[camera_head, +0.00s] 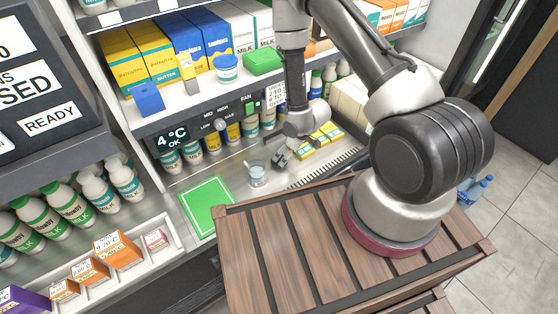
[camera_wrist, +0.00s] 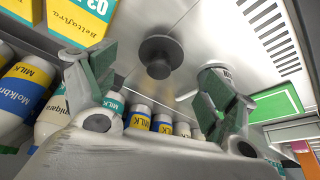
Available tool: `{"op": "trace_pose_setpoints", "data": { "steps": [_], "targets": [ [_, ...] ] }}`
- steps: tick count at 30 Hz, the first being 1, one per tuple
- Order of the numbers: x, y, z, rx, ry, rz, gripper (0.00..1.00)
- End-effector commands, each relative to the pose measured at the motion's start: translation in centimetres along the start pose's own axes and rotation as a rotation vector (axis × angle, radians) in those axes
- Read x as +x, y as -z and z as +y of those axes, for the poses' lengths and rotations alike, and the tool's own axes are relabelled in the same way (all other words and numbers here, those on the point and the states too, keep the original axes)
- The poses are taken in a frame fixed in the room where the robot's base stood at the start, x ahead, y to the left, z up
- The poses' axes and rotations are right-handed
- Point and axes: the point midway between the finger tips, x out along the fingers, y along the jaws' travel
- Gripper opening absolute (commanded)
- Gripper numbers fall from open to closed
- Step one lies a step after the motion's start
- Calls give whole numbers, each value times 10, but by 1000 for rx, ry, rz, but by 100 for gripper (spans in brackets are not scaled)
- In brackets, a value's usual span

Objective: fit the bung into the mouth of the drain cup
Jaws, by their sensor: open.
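A small pale, translucent cup (camera_head: 257,174), which looks like the drain cup, stands upright on the metal counter in the head view. My gripper (camera_head: 280,158) is above the counter, just right of the cup in that view. In the wrist view, my gripper (camera_wrist: 155,102) has its two fingers spread with nothing between the pads. A dark round piece (camera_wrist: 160,54), which looks like the bung, is on the metal surface beyond the gap between the fingertips. I cannot make out this piece in the head view, nor the cup clearly in the wrist view.
A green mat (camera_head: 208,206) lies left of the cup. Milk bottles (camera_head: 232,132) and a control panel with a knob (camera_head: 220,124) line the back under a shelf. Yellow packs (camera_head: 318,140) and a slotted vent (camera_head: 330,170) are to the right. A wooden crate top (camera_head: 290,255) is in front.

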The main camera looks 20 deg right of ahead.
Motion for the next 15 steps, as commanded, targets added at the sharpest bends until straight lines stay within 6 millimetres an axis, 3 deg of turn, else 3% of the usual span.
{"op": "trace_pose_setpoints", "data": {
  "steps": [10, 15],
  "targets": [
    [50, 8, -2, 2, 1, -4, 85],
    [64, 9, -2, 3, 0, -3, 85]
  ]
}}
